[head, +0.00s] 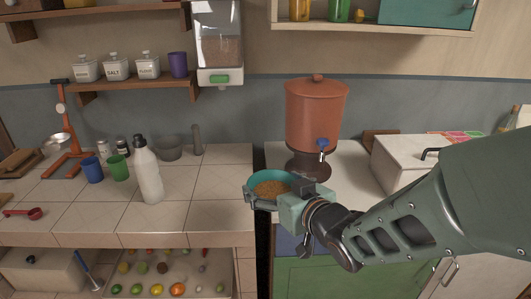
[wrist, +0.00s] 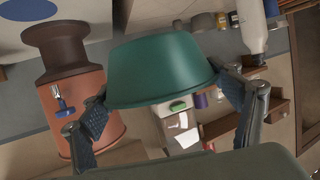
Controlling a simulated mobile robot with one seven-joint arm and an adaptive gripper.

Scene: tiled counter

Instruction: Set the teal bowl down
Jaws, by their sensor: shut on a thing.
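The teal bowl (head: 268,175) holds a brown grainy content and is upright in the head view. My gripper (head: 270,194) is shut on it, with fingers at its near side and left edge. The bowl is in the air in front of the terracotta dispenser, over the gap between the two counters. In the wrist view, the bowl (wrist: 160,70) shows its outer wall between the two fingers (wrist: 168,115). That view is turned over, so the bowl's content is hidden there.
The terracotta dispenser (head: 316,115) with a blue tap stands on the right counter. The tiled left counter (head: 205,215) has bare room right of the white bottle (head: 147,170). Blue (head: 92,169) and green (head: 118,167) cups stand left of the bottle. A grain dispenser (head: 219,45) hangs above.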

